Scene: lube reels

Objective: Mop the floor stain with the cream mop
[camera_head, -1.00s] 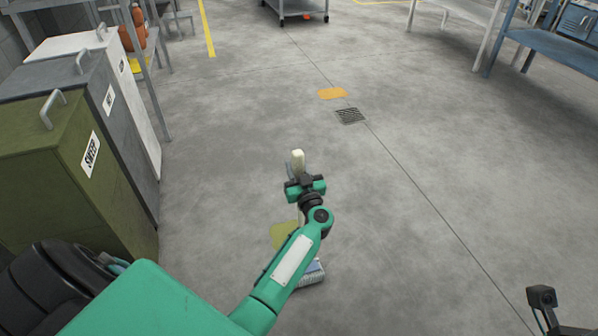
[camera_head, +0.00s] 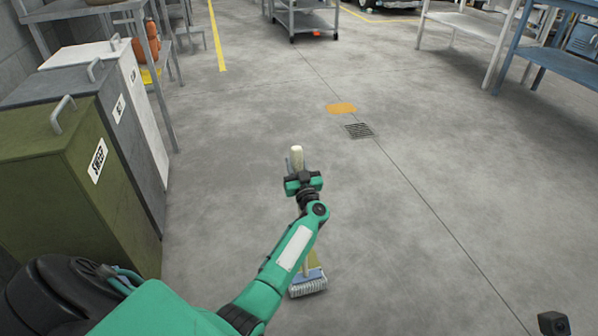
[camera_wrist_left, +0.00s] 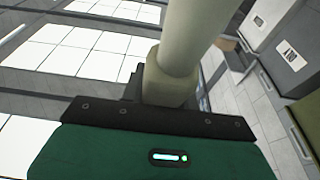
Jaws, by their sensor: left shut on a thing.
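The cream mop's pale handle end (camera_head: 297,158) stands up through my left gripper (camera_head: 303,181), which is shut around the handle. In the left wrist view the thick cream handle (camera_wrist_left: 193,45) rises from the jaws (camera_wrist_left: 166,100). The mop head (camera_head: 308,285), blue on top with whitish strands, is low on the floor beside my left forearm.
An orange patch (camera_head: 341,108) and a dark floor drain (camera_head: 359,131) lie farther ahead. Green (camera_head: 125,200), grey and white cabinets line the left. A grey cart (camera_head: 305,20) stands at the back, a blue bench (camera_head: 545,45) at right. The middle floor is clear.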

